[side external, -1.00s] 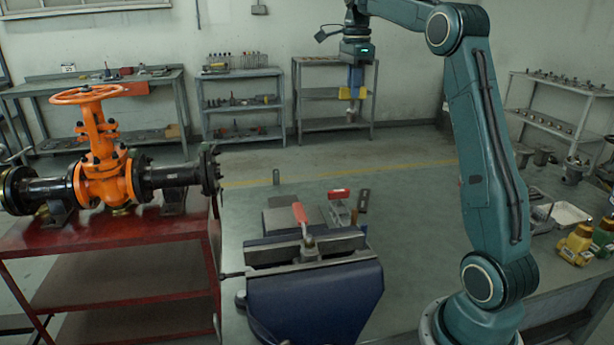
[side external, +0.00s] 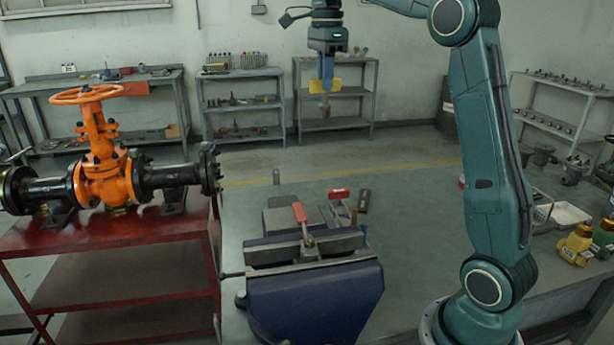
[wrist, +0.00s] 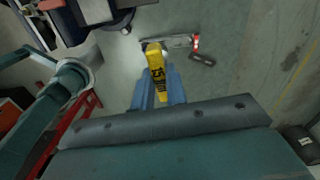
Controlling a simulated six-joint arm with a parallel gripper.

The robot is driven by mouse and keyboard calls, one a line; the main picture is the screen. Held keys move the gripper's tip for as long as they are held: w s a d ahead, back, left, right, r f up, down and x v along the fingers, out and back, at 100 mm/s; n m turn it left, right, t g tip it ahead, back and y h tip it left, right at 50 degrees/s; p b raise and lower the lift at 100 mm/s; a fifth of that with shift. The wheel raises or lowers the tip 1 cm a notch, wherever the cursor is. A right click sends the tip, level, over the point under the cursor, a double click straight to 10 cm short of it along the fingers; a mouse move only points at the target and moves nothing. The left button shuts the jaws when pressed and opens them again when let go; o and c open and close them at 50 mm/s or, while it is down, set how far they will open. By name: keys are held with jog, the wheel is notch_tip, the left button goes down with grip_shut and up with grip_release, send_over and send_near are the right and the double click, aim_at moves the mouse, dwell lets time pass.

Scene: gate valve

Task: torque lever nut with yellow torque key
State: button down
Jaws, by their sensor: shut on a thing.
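My gripper (side external: 325,72) hangs from the arm above and behind the vise, pointing down. Its blue fingers (wrist: 157,88) are shut on the yellow torque key (side external: 325,87), which also shows in the wrist view (wrist: 157,68). The key is clear of the bench, with a greyish-red end below the yellow part. A red-handled lever (side external: 299,212) stands tilted at the jaws of the dark blue vise (side external: 315,300). A small metal piece (side external: 309,241) at its foot may be the nut; it is too small to tell.
A red-topped tool (side external: 339,193) and a dark flat piece (side external: 364,200) lie behind the vise. The orange gate valve (side external: 100,150) stands on a red cart (side external: 110,235) at left. The bench between vise and arm is largely clear.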

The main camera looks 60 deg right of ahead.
jog(key=s+a+n, duration=0.1)
jog(key=s+a, duration=0.2)
jog(key=a, duration=0.7)
jog(key=s+a+n, duration=0.1)
jog(key=s+a, duration=0.1)
jog(key=a, duration=0.8)
jog(key=s+a+f+n, duration=0.1)
jog(key=s+a+n, duration=0.1)
jog(key=s+a, duration=0.6)
jog(key=shift+s+a+f, duration=0.1)
jog(key=shift+s+f, duration=0.1)
jog(key=shift+f, duration=1.1)
jog(key=shift+s+a+f, duration=0.1)
jog(key=shift+s+f, duration=0.05)
jog(key=shift+f, duration=1.1)
jog(key=shift+f, duration=0.15)
jog(key=shift+f, duration=0.7)
jog(key=shift+f, duration=1.45)
